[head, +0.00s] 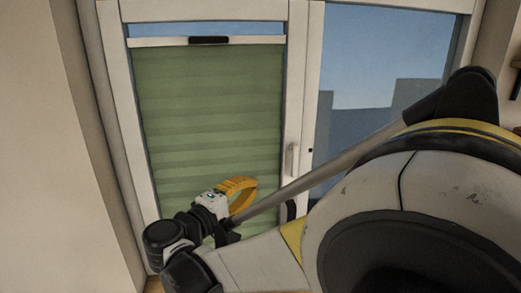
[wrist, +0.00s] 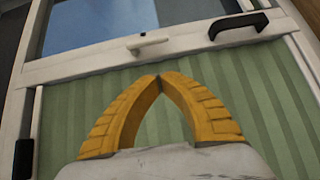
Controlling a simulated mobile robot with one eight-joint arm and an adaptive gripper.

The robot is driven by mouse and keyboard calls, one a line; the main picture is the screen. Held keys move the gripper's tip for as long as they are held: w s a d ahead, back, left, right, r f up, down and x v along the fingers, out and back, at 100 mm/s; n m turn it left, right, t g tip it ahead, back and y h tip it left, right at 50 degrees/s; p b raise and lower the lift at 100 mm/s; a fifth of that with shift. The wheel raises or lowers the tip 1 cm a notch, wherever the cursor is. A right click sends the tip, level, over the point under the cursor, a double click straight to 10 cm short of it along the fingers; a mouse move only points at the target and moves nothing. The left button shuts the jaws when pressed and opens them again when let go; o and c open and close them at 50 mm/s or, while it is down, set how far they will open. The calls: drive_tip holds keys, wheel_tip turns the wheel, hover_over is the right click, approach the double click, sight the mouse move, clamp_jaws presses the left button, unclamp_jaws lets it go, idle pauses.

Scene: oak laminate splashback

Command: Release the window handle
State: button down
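The white window handle (head: 291,160) is on the upright frame post right of the green blind. It hangs roughly straight down. In the wrist view the handle (wrist: 150,42) lies beyond my fingertips, near the top middle, with a clear gap between. My gripper (head: 255,184) has yellow fingers and is in front of the blind, left of and a little below the handle. In the wrist view the gripper's fingertips (wrist: 158,79) meet, with nothing between them.
A black pull handle (wrist: 238,25) is on the same post, below the window handle in the head view. The green pleated blind (head: 205,120) has a black grip (head: 208,40) on its top rail. My arm covers the lower right of the head view.

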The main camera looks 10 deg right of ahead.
drive_tip(key=shift+w+a+r, duration=0.15)
drive_tip(key=shift+a+r, duration=0.2)
approach(283, 166)
drive_tip(key=w+d+r, duration=0.1)
drive_tip(key=w+d, duration=0.1)
drive_tip(key=w, duration=0.1)
drive_tip(key=d, duration=0.3)
drive_tip(key=shift+w+d+r, duration=0.15)
drive_tip(key=shift+w+r, duration=0.05)
drive_tip(key=shift+w, duration=0.15)
drive_tip(key=shift+d, duration=0.45)
drive_tip(key=shift+f+b, duration=0.2)
drive_tip(key=shift+b, duration=0.2)
drive_tip(key=shift+d+n+t+h+b, duration=0.15)
drive_tip(key=shift+n+t+h+b, duration=0.25)
